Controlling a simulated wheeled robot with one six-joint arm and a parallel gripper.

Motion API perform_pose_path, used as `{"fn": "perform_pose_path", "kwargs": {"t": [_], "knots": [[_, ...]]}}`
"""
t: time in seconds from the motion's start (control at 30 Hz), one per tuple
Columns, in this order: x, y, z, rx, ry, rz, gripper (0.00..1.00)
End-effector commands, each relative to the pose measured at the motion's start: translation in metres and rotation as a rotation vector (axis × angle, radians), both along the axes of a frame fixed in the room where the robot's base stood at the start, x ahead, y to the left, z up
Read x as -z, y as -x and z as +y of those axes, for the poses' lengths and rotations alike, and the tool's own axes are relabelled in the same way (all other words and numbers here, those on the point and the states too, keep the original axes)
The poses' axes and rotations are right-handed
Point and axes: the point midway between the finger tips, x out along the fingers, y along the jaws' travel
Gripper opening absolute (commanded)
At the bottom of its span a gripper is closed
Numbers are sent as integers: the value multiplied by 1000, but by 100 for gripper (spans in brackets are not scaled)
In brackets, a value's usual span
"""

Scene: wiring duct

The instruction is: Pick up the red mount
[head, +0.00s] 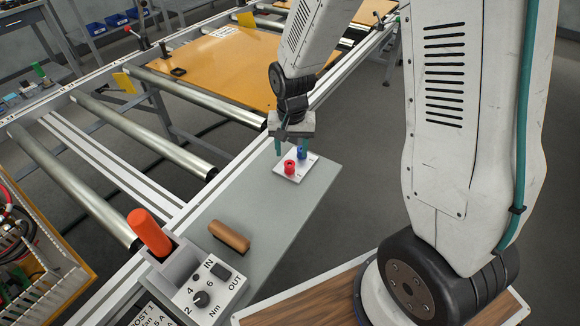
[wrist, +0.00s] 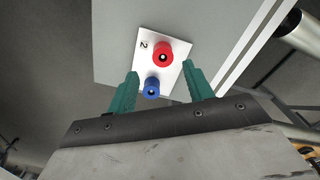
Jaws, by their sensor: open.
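The red mount (head: 289,167) is a short red cylinder with a hole in its top. It stands on a white plate (head: 284,175) on the grey shelf, beside a blue mount (head: 302,153). In the wrist view the red mount (wrist: 162,54) is beyond the fingertips, and the blue mount (wrist: 152,87) is nearer, between the two green fingers. My gripper (head: 294,150) is open and empty over the plate; in the wrist view its fingers (wrist: 161,82) are spread to either side of the blue mount. The plate (wrist: 144,60) carries a printed "2".
The grey shelf (head: 230,205) has free room around the plate. Metal rollers (head: 145,128) and a frame run along the left.

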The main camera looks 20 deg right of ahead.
Motion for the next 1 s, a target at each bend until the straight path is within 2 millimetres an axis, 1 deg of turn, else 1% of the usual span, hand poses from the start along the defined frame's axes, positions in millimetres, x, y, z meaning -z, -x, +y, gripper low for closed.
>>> {"fn": "perform_pose_path", "kwargs": {"t": [0.17,0.3,0.4,0.5,0.7,0.77,0.8,0.87,1.0], "knots": [[22,-2,1,0,0,4,51],[43,-4,3,-1,0,4,51],[54,-4,3,-1,0,4,51],[58,-5,3,-1,0,0,51],[58,-5,4,-2,0,0,51],[58,-5,4,-2,0,0,35],[58,-5,4,-2,0,0,24],[58,-5,4,-1,0,0,7],[58,-5,4,-1,0,0,7]]}}
